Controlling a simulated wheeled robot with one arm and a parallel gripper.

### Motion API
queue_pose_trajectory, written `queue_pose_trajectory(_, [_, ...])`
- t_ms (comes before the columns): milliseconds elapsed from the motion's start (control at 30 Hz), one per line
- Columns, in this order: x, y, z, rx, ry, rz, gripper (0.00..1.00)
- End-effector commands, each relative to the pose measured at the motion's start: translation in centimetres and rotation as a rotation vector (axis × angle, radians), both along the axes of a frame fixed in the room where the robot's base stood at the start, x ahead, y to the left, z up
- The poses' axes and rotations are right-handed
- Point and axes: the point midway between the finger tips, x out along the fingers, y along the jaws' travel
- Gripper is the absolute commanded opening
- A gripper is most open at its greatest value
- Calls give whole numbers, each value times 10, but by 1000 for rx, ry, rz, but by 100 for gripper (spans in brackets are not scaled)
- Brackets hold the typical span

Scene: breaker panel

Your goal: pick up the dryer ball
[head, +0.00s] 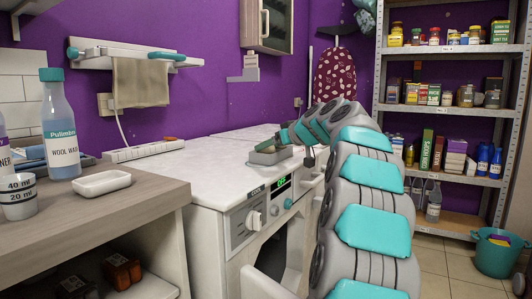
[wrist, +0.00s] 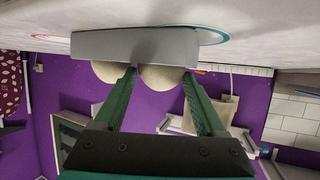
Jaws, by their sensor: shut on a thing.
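Two cream dryer balls show in the wrist view, which is upside down. One dryer ball (wrist: 163,77) sits between the green fingertips of my gripper (wrist: 159,74), which is shut on it. The other ball (wrist: 106,71) is just left of the left finger. Both balls are partly hidden by the wall of a light grey tray (wrist: 135,45), so the held ball appears still low in the tray. In the head view the tray (head: 268,157) rests on the white machine top, and my gripper (head: 287,137) reaches down into it; the balls cannot be made out there.
The tray stands on a white washing machine top (head: 190,170). A power strip (head: 140,151) lies along the wall. Shelves (head: 450,110) stand at the right.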

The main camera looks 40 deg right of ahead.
Motion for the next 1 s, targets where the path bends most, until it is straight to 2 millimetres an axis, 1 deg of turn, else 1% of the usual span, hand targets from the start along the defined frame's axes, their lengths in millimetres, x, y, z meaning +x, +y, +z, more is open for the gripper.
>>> queue_pose_trajectory(33, [0,0,0,0,0,0,32])
queue_pose_trajectory(167, [0,0,0,0,0,0,19])
queue_pose_trajectory(567, [0,0,4,0,0,1,18])
queue_pose_trajectory(1000, [0,0,32,-2,-2,1,18])
